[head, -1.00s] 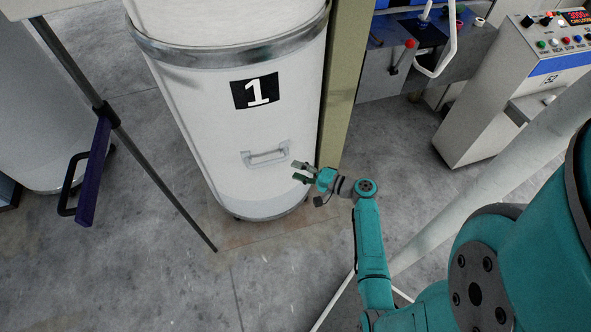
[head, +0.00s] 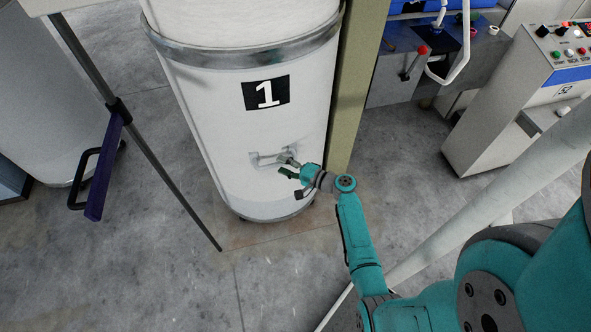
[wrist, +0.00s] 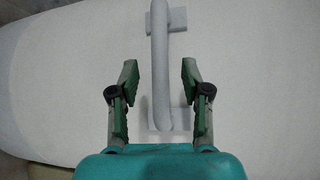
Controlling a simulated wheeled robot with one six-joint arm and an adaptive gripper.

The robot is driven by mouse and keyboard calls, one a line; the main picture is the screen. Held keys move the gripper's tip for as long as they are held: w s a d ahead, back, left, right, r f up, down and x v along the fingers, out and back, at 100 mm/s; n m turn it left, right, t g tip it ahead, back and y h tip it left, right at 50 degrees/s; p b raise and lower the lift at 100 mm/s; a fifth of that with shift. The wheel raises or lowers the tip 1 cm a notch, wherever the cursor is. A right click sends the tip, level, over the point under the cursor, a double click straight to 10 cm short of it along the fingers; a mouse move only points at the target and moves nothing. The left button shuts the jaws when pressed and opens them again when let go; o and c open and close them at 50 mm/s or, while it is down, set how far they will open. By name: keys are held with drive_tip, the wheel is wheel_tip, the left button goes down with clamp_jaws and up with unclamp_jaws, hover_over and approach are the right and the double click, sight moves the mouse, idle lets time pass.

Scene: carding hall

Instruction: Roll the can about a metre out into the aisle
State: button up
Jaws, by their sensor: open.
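The can (head: 215,95) is a tall white cylinder with a metal band, a black "1" label (head: 265,92) and dark casters under its base. Its grey bar handle (head: 262,157) sits low on the front wall. My gripper (head: 287,168) is open at the right end of the handle in the head view. In the wrist view, the handle (wrist: 159,60) runs between the two fingers of my gripper (wrist: 160,80), with a gap on each side. I cannot tell from the head view how deep the bar sits between the fingers.
A khaki post (head: 356,90) stands close on the can's right. A dark slanted pole (head: 165,165) with a purple-handled part (head: 104,170) stands to the left. Another white can (head: 50,90) is at far left. A control cabinet (head: 515,100) stands at right. The floor in front (head: 190,290) is clear.

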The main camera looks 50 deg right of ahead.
drive_tip(key=shift+x, duration=1.05)
drive_tip(key=shift+c, duration=0.3)
clamp_jaws()
